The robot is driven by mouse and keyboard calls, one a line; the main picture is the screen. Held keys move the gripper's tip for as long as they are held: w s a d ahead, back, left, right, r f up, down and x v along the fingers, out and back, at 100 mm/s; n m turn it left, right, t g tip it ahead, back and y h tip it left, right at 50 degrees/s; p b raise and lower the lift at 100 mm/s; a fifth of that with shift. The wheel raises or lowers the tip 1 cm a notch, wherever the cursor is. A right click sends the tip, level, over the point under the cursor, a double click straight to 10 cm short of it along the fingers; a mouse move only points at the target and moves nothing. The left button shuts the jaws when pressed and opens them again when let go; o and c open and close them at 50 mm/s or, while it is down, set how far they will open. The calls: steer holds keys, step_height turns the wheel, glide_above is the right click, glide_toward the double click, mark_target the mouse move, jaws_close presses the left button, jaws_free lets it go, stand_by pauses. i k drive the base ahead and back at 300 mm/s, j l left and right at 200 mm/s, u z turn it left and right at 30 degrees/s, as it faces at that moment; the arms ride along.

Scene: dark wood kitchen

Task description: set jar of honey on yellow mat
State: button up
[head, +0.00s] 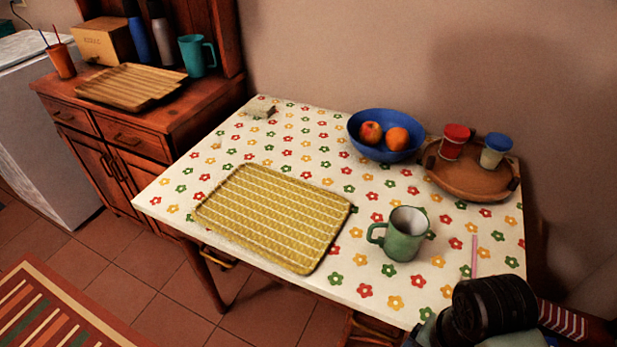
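The yellow mat (275,217) is a striped rectangle lying flat near the front left edge of the flowered table. Nothing rests on it. No jar is clearly marked as honey. A red-lidded jar (454,143) and a blue-lidded jar (493,151) stand upright on a round wooden tray (468,184) at the table's back right; I cannot tell whether either holds honey. A dark part of my arm shows at the lower right corner, near the table's right front. My gripper's fingers do not show.
A green mug (404,238) stands right of the mat. A blue bowl (384,123) with fruit sits at the back. A small pale block (261,110) lies at the far left corner. A thin pink stick (474,256) lies near my arm. A wooden cabinet (135,130) stands left.

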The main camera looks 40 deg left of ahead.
mark_target(285, 216)
steer(key=u, duration=1.15)
